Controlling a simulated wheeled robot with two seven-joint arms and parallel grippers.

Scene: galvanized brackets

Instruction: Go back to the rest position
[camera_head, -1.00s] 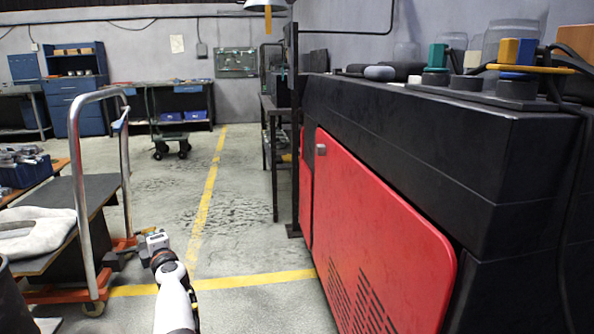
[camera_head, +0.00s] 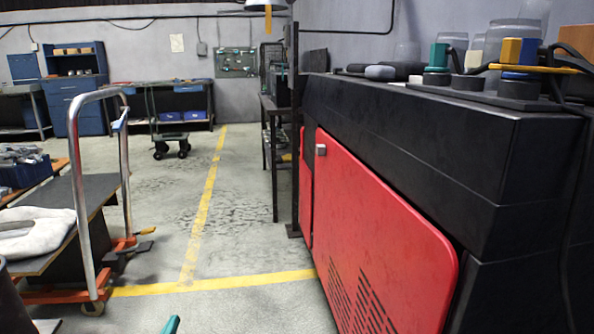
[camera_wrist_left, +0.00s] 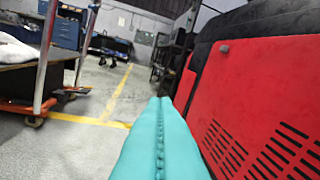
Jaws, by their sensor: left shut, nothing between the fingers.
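My left gripper shows in the head view only as a teal fingertip (camera_head: 172,325) at the bottom edge, low over the floor. The rest of that arm is outside the head view. In the left wrist view its two teal fingers (camera_wrist_left: 161,101) lie together along their ridged inner faces, with nothing between them. They point forward, with floor to the left and the red panel to the right. My right gripper is in neither view.
A black machine (camera_head: 420,135) with a red door (camera_head: 375,230) fills the right side. A cart (camera_head: 82,210) with a metal handle stands at the left. Between them, grey floor (camera_head: 240,240) with yellow lines is open. Grey metal parts (camera_head: 20,153) lie at the far left.

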